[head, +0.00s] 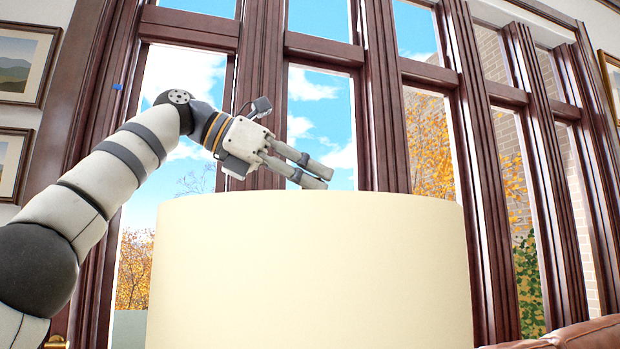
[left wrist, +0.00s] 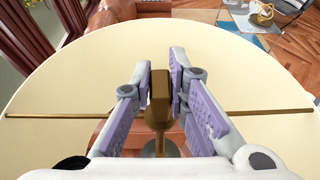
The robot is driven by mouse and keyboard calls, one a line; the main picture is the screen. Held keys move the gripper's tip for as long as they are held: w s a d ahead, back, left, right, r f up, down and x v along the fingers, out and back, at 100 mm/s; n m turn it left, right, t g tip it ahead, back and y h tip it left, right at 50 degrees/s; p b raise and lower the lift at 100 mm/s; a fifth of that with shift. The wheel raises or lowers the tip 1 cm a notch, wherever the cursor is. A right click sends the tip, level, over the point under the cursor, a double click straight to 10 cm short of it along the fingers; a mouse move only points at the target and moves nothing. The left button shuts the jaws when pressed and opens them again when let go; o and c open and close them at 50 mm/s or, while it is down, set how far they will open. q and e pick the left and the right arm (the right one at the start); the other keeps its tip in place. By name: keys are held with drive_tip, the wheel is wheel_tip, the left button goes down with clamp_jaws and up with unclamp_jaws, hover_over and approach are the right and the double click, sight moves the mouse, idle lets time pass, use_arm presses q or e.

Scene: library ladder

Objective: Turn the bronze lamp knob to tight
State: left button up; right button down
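The bronze lamp knob (left wrist: 160,88) is upright in the middle of the left wrist view, with a stem below it. The big cream lampshade (head: 310,270) fills the lower middle of the head view; its pale inside (left wrist: 75,85) surrounds the knob in the left wrist view. My left gripper (head: 325,178) reaches over the shade's top rim from the left. In the left wrist view its purple-padded fingers (left wrist: 160,78) are shut on the knob, one on each side. The shade hides the knob in the head view. My right gripper is not in view.
A thin bronze bar (left wrist: 255,113) crosses the shade's opening. Tall dark-framed windows (head: 375,95) stand behind the lamp. Brown leather seating (head: 580,335) shows at lower right. Framed pictures (head: 25,62) hang on the left wall.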

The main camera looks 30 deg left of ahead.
use_arm(q)
drive_tip(key=o, duration=0.4)
drive_tip(key=shift+o, duration=0.2)
drive_tip(key=v, duration=0.7)
drive_tip(key=shift+s, duration=0.15)
drive_tip(key=shift+a+r, duration=0.1)
